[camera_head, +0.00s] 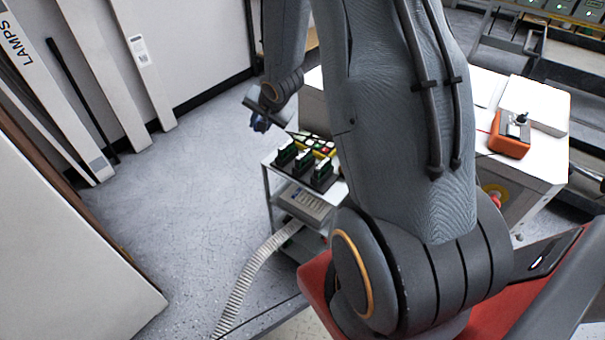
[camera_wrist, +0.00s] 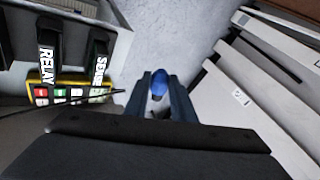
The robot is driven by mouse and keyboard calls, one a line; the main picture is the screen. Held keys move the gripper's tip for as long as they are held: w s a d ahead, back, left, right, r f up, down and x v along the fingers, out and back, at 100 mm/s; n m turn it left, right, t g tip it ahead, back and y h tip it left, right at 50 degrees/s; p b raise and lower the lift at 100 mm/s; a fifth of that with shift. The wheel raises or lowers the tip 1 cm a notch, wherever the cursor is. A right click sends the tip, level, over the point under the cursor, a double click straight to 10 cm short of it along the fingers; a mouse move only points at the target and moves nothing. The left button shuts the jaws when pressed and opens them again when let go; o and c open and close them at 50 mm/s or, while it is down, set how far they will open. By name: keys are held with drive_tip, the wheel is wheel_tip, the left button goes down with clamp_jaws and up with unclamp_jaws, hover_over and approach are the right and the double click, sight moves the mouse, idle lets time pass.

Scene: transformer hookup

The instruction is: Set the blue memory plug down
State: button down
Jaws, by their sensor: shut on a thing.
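My gripper (camera_wrist: 160,98) is shut on the blue memory plug (camera_wrist: 159,84), whose rounded blue end shows between the fingers in the wrist view. In the head view the blue plug (camera_head: 259,123) hangs at the end of my arm, just left of and above the small cart (camera_head: 268,190). It is clear of the cart top and over the floor in that view. Much of the plug's body is hidden by the fingers.
The cart top carries several dark upright units, two labelled RELAY (camera_wrist: 47,62) and SENSE (camera_wrist: 99,58) in the wrist view. A yellow-edged button panel (camera_head: 318,146) lies beside them. A white hose (camera_head: 250,272) runs over the floor. Long boxes (camera_head: 85,75) lean at the left wall.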

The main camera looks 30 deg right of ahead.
drive_tip(key=s+d+r+m+g+h+p, duration=0.2)
drive_tip(key=s+d+r+m+h, duration=0.35)
drive_tip(key=m, duration=0.35)
drive_tip(key=s+a+r+m+g+h+p, duration=0.1)
drive_tip(key=s+r+m+g, duration=0.15)
drive_tip(key=s+m, duration=0.3)
wheel_tip(320, 180, down, 10)
drive_tip(key=shift+s+f+b, duration=0.25)
drive_tip(key=shift+s+b, duration=0.15)
drive_tip(key=shift+s, duration=0.05)
drive_tip(key=shift+f, duration=0.4)
drive_tip(key=shift+f+b, duration=0.2)
drive_tip(key=shift+b, duration=0.2)
drive_tip(key=c, duration=1.5)
unclamp_jaws()
